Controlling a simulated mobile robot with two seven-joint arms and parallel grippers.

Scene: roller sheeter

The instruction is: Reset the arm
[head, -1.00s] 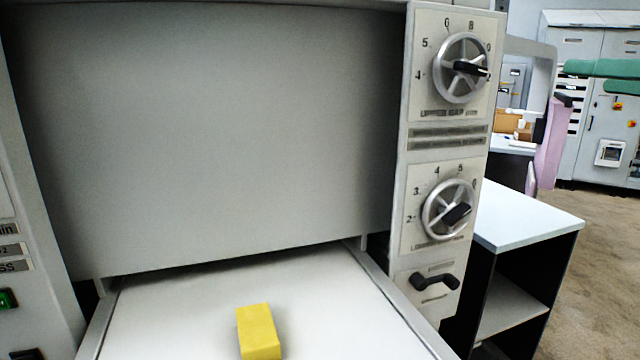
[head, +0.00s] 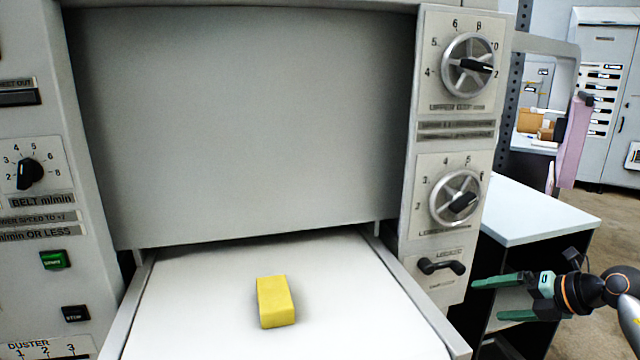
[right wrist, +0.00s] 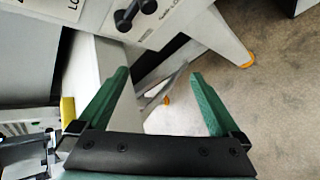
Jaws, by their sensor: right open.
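My right gripper (head: 502,298) shows at the lower right of the head view, its green fingers pointing left. It is open and empty, a little to the right of the black handle (head: 441,267) on the machine's front. In the right wrist view the two green fingers (right wrist: 158,100) are spread apart with nothing between them, and the black handle (right wrist: 136,12) shows above them. My left gripper is in neither current view.
A yellow block (head: 276,302) lies on the machine's white belt (head: 190,290). Two dials, the upper (head: 468,65) and lower (head: 456,198), sit on the right panel. A white-topped side table (head: 530,212) stands behind my right gripper.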

